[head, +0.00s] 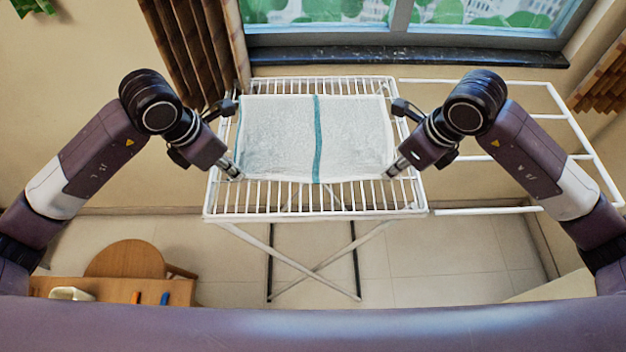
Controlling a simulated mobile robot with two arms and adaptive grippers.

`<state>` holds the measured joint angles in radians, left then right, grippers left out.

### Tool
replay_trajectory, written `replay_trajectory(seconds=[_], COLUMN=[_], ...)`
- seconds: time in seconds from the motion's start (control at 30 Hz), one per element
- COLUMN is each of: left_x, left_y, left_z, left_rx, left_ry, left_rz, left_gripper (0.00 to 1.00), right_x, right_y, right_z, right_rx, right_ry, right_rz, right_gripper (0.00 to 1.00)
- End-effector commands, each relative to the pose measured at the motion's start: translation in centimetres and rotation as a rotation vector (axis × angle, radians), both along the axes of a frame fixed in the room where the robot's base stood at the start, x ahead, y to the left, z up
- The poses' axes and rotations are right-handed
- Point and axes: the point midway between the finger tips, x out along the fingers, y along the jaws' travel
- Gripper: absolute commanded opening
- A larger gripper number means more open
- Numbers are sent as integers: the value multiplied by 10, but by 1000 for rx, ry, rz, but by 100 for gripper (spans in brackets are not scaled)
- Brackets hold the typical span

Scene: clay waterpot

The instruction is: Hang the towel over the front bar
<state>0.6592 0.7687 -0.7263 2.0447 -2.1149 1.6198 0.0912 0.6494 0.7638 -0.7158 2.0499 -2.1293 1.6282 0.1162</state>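A white towel (270,138) with a teal stripe down its middle lies spread flat on the white wire drying rack (300,198). My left gripper (235,174) is at the towel's near left corner, and my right gripper (391,174) is at its near right corner. Both fingertips touch or overlap the towel's edge; the fingers are too small to tell whether they are closed on it. The rack's front bar (315,216) runs along its near edge, a little nearer to me than the towel. No cloth hangs over this bar.
A side wing of white bars (520,116) extends right of the rack. A window with a dark sill (400,57) and a brown curtain (200,50) are behind. A wooden table (115,290) and a round-backed chair (127,259) stand at lower left. Tiled floor shows below the rack.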

Motion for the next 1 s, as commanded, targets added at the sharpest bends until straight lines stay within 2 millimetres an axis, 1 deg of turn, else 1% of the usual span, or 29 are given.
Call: replay_trajectory(seconds=[0.03,0.67,0.87,1.0], left_x=[-2,-1,-1,-1], left_y=[0,1,1,1], left_z=[-3,-3,4,15], left_rx=[2,4,4,3], left_ry=[6,7,6,4], left_rz=[-1,0,1,1], left_gripper=[0,0,0,0], right_x=[-1,-2,-1,-1], right_y=[0,-1,-1,-1], right_z=[-2,-3,5,15], right_rx=[-2,-4,-4,-3], right_ry=[5,7,6,4], right_rz=[1,0,-1,-1], right_gripper=[0,0,0,0])
